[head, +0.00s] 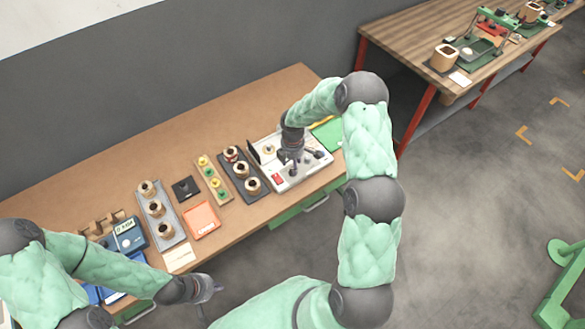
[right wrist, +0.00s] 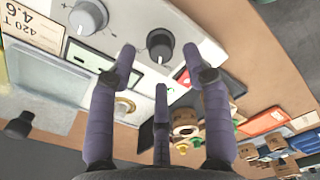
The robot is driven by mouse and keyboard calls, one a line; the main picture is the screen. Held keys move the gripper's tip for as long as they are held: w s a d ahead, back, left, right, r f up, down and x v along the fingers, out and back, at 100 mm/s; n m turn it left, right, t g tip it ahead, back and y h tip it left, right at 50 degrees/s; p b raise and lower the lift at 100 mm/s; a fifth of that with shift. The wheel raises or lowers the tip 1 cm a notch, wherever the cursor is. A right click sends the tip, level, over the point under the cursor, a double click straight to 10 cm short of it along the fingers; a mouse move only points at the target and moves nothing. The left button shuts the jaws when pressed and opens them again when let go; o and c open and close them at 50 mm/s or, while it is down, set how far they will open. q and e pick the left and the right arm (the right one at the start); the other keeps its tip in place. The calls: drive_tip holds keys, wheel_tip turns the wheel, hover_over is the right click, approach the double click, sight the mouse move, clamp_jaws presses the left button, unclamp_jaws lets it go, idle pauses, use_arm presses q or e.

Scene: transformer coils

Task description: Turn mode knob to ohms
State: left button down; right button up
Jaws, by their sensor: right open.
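The white tester panel (head: 310,172) lies at the right end of the brown bench. In the right wrist view it carries a dark round knob (right wrist: 160,43) with a pale pointer mark and a larger grey knob (right wrist: 88,17). I cannot tell which is the mode knob, as no ohms mark is readable. My right gripper (head: 292,156) points down over the panel. In its wrist view the fingers of the right gripper (right wrist: 160,62) are spread and empty, with the dark knob between and just beyond the tips; contact is not clear. My left gripper (head: 212,288) hangs off the bench's front edge, apart from everything.
A dark tray of coils (head: 226,178) stands left of the tester. Further left are an orange card (head: 201,220), a grey coil tray (head: 175,237) and a blue meter (head: 128,238). A green mat (head: 329,134) lies to the right. Another bench (head: 415,45) stands behind.

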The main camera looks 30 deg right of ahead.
drive_tip(key=shift+f, duration=1.7)
clamp_jaws()
